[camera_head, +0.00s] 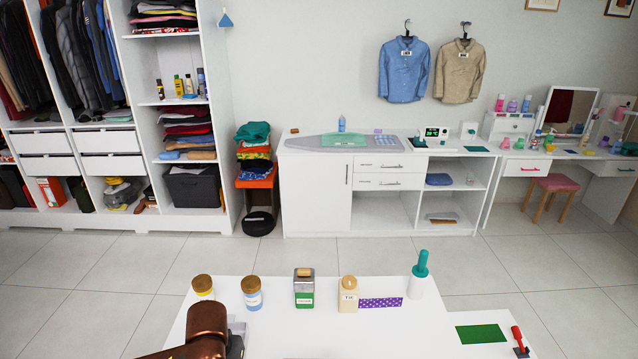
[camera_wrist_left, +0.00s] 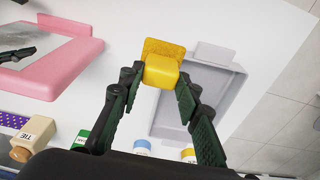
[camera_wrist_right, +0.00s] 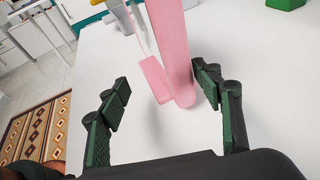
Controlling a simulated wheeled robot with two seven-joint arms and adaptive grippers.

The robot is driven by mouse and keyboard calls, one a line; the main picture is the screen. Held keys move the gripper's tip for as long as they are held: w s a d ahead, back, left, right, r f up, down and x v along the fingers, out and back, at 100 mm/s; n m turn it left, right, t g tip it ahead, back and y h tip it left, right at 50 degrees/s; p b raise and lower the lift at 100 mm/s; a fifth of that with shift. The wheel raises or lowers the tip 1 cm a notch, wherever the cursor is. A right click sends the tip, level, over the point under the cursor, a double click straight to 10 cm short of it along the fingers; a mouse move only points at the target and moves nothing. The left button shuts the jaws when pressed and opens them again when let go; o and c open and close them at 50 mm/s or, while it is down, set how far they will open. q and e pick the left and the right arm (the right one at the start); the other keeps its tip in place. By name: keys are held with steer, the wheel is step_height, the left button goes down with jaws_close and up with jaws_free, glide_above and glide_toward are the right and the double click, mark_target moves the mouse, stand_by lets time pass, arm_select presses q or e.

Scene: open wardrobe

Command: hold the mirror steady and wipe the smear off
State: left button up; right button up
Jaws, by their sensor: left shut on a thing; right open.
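A yellow sponge (camera_wrist_left: 162,70) is held between the fingertips of my left gripper (camera_wrist_left: 160,80), over or at the edge of a grey tray (camera_wrist_left: 158,118). The pink-framed mirror (camera_wrist_left: 62,78) is at the left of the left wrist view, apart from the sponge; its visible glass shows a dark reflection. I cannot make out a smear. In the right wrist view the mirror's pink frame (camera_wrist_right: 172,45) appears nearly edge-on beyond and between the fingers of my right gripper (camera_wrist_right: 163,78). That gripper is open, with space on both sides. The head view shows neither gripper's fingertips clearly.
On the white table (camera_head: 400,335) stand a green-labelled container (camera_head: 304,290), a TIE bottle (camera_head: 348,295), a blue-labelled jar (camera_head: 252,294) and a teal-handled tool (camera_head: 420,268). A green mat (camera_head: 481,334) and red-handled tool (camera_head: 518,340) lie right.

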arm_select(q)
steer(key=shift+f+b, duration=0.6)
steer(key=shift+f, duration=0.25)
arm_select(e)
steer(key=x, duration=0.6)
steer(key=shift+w+a+f, duration=0.15)
steer(key=shift+a+f, duration=0.1)
steer(key=shift+a, duration=0.1)
arm_select(q)
steer(key=shift+f, duration=0.1)
arm_select(e)
steer(key=shift+w+a, duration=0.15)
steer(key=shift+a, duration=0.3)
arm_select(q)
steer(key=shift+w, duration=0.1)
arm_select(e)
steer(key=c, duration=1.5)
